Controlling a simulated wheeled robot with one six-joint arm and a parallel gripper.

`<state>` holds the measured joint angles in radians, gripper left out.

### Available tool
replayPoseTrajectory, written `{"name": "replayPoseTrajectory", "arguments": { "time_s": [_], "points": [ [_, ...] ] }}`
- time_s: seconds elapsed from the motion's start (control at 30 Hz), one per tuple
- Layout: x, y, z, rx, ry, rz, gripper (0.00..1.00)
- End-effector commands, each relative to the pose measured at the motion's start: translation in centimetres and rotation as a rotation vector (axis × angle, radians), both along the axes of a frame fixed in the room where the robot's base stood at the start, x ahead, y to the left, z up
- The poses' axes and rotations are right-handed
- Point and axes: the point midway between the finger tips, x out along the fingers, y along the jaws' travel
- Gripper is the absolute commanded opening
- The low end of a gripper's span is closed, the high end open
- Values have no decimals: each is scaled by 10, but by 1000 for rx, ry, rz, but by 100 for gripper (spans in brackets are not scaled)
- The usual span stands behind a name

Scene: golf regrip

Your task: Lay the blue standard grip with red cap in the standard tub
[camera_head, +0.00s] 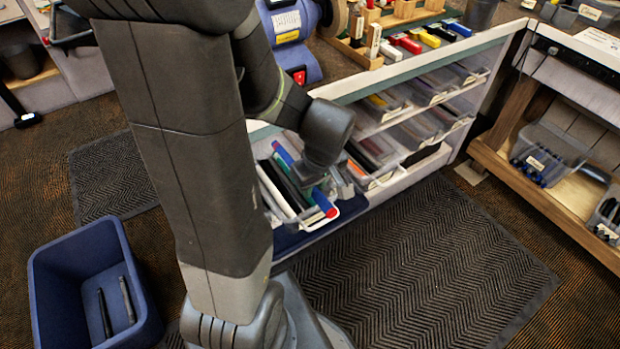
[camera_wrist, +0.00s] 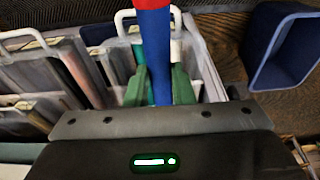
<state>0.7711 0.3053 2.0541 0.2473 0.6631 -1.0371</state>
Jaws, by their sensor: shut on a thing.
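My gripper (camera_wrist: 158,86) is shut on the blue grip with red cap (camera_wrist: 155,45). The green fingers press on both sides of its blue body, and the red end points away from the palm. In the head view the grip (camera_head: 323,199) slants over an open clear tub (camera_head: 305,217) with a white handle, red cap toward the front. Its middle is hidden by my gripper (camera_head: 318,184). White, black and green grips lie in the tub below. I cannot tell whether the held grip touches them. The tub's label is not readable, so I cannot tell which tub is the standard one.
More clear tubs (camera_head: 372,150) fill the shelves to the right. A blue bin (camera_head: 50,262) with two dark grips stands on the floor at left. Coloured pieces (camera_head: 405,43) lie on the bench top. A dark mat (camera_head: 430,270) leaves free floor in front.

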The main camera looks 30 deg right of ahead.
Motion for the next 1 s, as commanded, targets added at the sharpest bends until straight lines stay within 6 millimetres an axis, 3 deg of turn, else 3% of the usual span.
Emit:
{"name": "replayPoseTrajectory", "arguments": {
  "time_s": [0.4, 0.5, 1.0],
  "points": [
    [28, 3, -52, 1, 2, 2, 0],
    [44, 3, -44, 0, 0, 5, 0],
    [113, 9, -44, 0, 1, 3, 0]
  ]
}}
